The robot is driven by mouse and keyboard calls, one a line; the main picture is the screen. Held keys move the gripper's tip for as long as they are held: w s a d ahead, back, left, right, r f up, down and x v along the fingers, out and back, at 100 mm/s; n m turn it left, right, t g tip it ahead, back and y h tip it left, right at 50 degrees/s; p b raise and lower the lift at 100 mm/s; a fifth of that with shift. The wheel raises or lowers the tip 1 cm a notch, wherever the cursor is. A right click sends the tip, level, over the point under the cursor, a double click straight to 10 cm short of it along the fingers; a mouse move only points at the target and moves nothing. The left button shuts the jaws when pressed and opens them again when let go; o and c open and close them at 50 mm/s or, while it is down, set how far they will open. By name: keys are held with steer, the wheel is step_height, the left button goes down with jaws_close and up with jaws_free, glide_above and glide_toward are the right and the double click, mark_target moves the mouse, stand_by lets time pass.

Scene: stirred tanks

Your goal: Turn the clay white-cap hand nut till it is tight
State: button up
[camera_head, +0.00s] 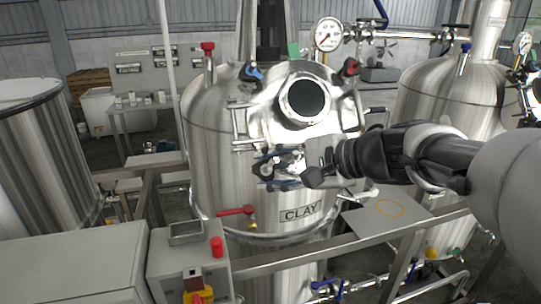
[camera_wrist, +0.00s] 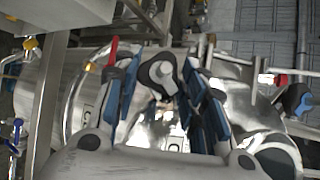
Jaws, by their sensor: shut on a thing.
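The clay tank (camera_head: 215,130) is a steel vessel labelled CLAY in the middle of the head view. My gripper (camera_head: 276,168) is at its front, below the round hatch opening (camera_head: 304,98). In the wrist view a dark hand nut with a pale white-grey cap (camera_wrist: 161,72) lies between the blue-padded fingers of my gripper (camera_wrist: 165,78). In the head view the fingers largely hide the nut. How tight it sits cannot be seen.
A blue-cap hand nut (camera_head: 252,72) and a red-cap one (camera_head: 350,68) sit higher on the tank. A red valve lever (camera_head: 237,211) is below left of my gripper. A pressure gauge (camera_head: 328,34) stands above. A steel rail (camera_head: 350,237) crosses in front.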

stand_by(0.4)
steer(key=o, duration=1.1)
steer(key=v, duration=1.2)
